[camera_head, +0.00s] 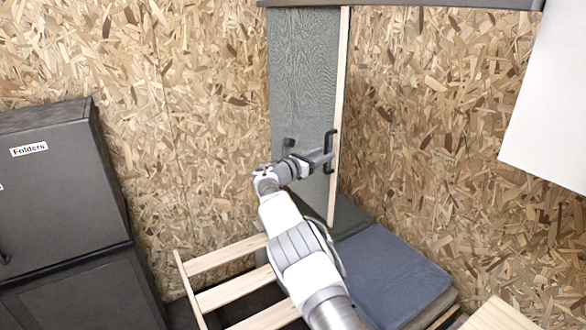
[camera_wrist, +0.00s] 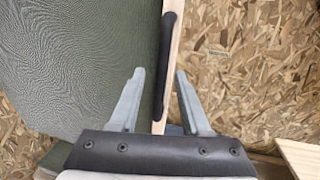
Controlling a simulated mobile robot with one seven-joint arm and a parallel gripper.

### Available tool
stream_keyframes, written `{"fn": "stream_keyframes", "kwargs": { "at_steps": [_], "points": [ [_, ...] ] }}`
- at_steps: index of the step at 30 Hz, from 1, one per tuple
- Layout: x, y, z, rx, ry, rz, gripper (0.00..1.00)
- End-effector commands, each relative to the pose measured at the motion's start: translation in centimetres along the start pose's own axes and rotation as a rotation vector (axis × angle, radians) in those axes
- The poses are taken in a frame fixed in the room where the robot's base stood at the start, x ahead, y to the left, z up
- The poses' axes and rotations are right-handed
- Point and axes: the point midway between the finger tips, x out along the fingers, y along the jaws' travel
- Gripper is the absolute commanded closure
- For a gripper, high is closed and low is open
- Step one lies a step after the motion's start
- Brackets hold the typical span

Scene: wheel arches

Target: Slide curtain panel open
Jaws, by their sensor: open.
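The curtain panel (camera_head: 302,80) is a grey-green textured sheet with a pale wooden strip along its right edge. It hangs in front of the chipboard wall, and its green face also fills the left of the wrist view (camera_wrist: 80,60). A black upright handle (camera_head: 331,138) is fixed on the strip; it also shows in the wrist view (camera_wrist: 168,45). My gripper (camera_head: 326,157) is at the handle. In the wrist view its fingers (camera_wrist: 160,72) are open, one on each side of the handle's lower part. I cannot tell whether either finger touches it.
A dark cabinet (camera_head: 55,190) labelled "Folders" stands at the left. A slatted wooden frame (camera_head: 230,292) and a blue-grey cushion (camera_head: 392,270) lie below the panel. A dark rail (camera_head: 450,3) runs along the top. A white board (camera_head: 550,110) is at the right. Chipboard wall shows on both sides of the panel.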

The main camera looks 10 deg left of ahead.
Motion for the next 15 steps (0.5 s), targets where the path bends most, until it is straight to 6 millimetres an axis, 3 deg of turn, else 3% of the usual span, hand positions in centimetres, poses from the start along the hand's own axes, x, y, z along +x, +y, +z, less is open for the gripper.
{"fn": "stream_keyframes", "kwargs": {
  "at_steps": [8,15],
  "points": [
    [-3.8,0.0,0.1,0.0,0.001,0.002,0.53],
    [-8.9,0.0,0.1,0.0,0.0,0.003,0.53]
  ]
}}
